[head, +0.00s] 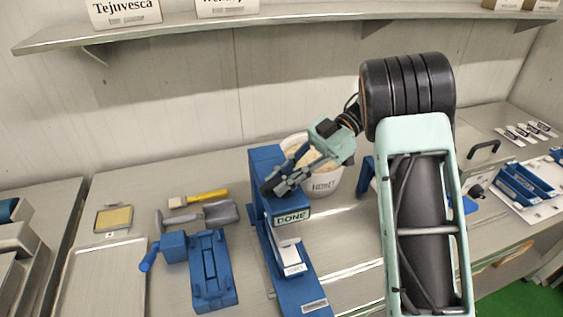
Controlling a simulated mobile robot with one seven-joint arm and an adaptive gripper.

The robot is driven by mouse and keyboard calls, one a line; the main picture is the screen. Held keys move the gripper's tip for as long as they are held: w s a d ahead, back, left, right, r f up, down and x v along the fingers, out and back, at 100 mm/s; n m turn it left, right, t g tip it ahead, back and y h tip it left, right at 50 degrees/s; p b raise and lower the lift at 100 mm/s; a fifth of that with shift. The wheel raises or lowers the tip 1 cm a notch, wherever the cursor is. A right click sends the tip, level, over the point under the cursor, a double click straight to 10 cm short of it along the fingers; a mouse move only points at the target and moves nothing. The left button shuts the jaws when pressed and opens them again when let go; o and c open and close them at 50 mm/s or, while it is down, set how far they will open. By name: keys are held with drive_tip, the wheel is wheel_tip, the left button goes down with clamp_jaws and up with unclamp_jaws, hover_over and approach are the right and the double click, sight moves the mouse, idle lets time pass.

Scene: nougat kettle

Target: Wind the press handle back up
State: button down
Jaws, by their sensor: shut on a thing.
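The blue press (264,158) stands on the metal bench left of my arm. It has an upright column, a "DONE" plate (292,217) on its front and a long blue base (290,274) running toward the front. A white labelled piece (293,262) sits on the base below the plate. My gripper (276,186) reaches in from the right and is shut at the top of the press. The press handle is mostly hidden by the dark fingers, so its angle cannot be read.
A white tub (324,184) of pale pieces stands close behind my gripper. A shelf (180,36) overhangs the bench. Blue trays (525,188) lie at right.

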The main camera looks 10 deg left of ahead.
sight(282, 179)
drive_tip(key=shift+r+n+g+h+p, duration=0.1)
drive_tip(key=shift+n+g+h+p, duration=1.05)
drive_tip(key=shift+n+h, duration=0.75)
drive_tip(key=c, duration=1.8)
unclamp_jaws()
drive_tip(key=shift+c, duration=0.2)
drive_tip(key=shift+r, duration=4.95)
